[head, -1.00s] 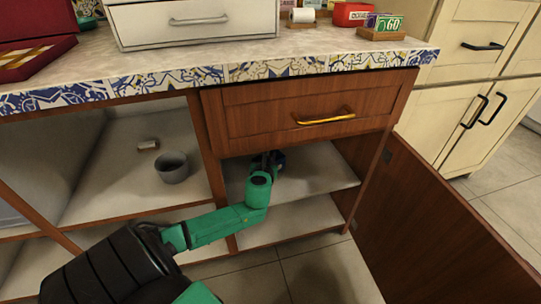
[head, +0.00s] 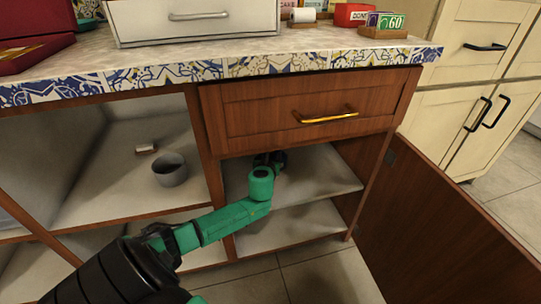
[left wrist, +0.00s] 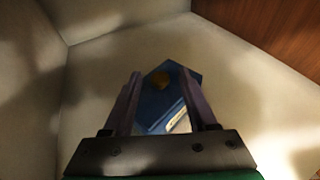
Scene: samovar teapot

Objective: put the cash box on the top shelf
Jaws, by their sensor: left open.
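The cash box, a small dark blue box (left wrist: 158,108) with a round yellowish spot on top, shows in the left wrist view over a pale surface. It lies between the fingers of my left gripper (left wrist: 161,74), which are open around it. I cannot tell whether the box rests fully on the surface. In the head view my left arm reaches into the open cabinet bay below the drawer, and the gripper (head: 272,160) is over the upper shelf (head: 320,178), partly hidden by its own arm and the drawer. My right gripper is not in view.
The wooden drawer (head: 300,112) with a brass handle overhangs the bay. A lower shelf (head: 290,228) lies beneath. An open door (head: 440,230) stands at the right. The left bay holds a grey cup (head: 170,172) and a small light object (head: 146,149).

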